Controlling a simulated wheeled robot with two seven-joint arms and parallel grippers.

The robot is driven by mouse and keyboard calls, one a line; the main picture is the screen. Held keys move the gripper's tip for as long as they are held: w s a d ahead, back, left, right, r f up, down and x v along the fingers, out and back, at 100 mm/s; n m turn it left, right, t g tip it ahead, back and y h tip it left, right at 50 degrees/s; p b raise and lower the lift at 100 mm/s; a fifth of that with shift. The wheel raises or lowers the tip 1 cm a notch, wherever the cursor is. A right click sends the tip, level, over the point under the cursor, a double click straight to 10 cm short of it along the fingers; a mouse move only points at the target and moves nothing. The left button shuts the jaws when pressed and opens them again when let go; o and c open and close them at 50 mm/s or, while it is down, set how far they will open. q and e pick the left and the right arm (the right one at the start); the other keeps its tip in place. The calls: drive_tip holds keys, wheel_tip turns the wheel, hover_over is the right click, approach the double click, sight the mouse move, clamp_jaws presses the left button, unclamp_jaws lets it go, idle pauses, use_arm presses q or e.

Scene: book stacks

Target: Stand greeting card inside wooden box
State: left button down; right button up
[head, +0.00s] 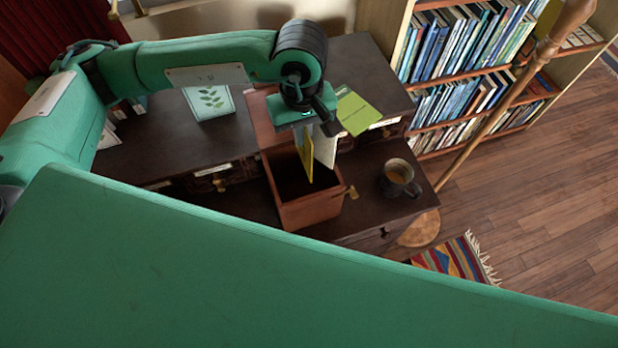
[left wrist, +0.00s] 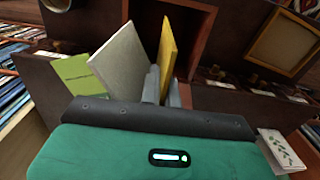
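The wooden box (head: 312,212) stands open on the dark desk, its inside dark; its wall also shows in the left wrist view (left wrist: 206,38). My left gripper (head: 318,132) points down over the box and is shut on a card. A yellow panel (head: 304,158) and a pale panel (head: 325,150) hang from it, angled apart like an open folded card, low at the box opening. In the left wrist view the yellow panel (left wrist: 166,55) is between the fingers; the pale panel (left wrist: 120,62) is left of them. Whether the card touches the box floor is hidden. My right gripper is out of view.
A white card with a leaf print (head: 208,103) stands on the desk at left. A green card or booklet (head: 357,112) lies behind the box. A dark mug (head: 398,180) stands right of it. A bookcase (head: 460,85) and wooden pole (head: 520,85) are further right.

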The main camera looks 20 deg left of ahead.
use_arm(q)
wheel_tip(320, 180, down, 18)
drive_tip(key=p, duration=0.4)
drive_tip(key=shift+s+f, duration=0.15)
drive_tip(key=shift+s, duration=0.1)
drive_tip(key=shift+a+f, duration=0.1)
drive_tip(key=shift+f, duration=0.15)
drive_tip(key=c, duration=1.6)
unclamp_jaws()
drive_tip(key=shift+c, duration=0.2)
